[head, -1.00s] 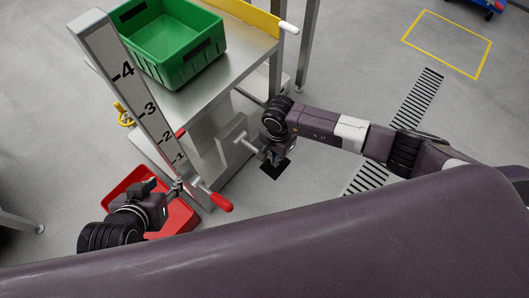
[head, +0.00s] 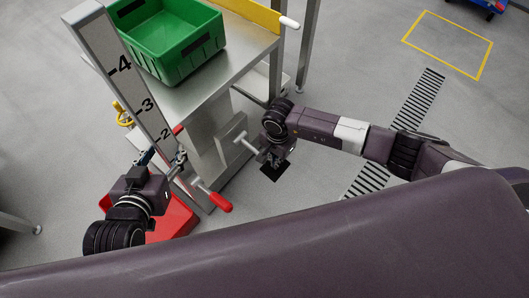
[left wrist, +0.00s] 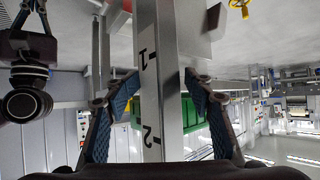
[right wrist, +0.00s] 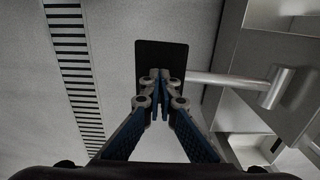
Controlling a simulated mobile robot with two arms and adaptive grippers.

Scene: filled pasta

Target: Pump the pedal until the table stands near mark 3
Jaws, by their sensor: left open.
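The steel lift table (head: 235,62) carries a scale post (head: 110,55) with marks, of which 2, 3 and 4 show in the head view. A red pointer (head: 178,130) on the table edge sits close to mark 2. The black pedal plate (head: 270,174) is low by the floor; in the right wrist view the plate (right wrist: 150,55) adjoins a metal rod. My right gripper (head: 277,158) is over it, its fingertips (right wrist: 160,80) together; contact is unclear. My left gripper (head: 165,158) is open at the post, its fingers either side of the post (left wrist: 158,95) in the left wrist view.
A green bin (head: 172,50) stands on the table. A red-handled lever (head: 220,202) sticks out near the post's foot. A red tray (head: 178,218) is on the floor below my left arm. Open floor (head: 340,40) lies to the right.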

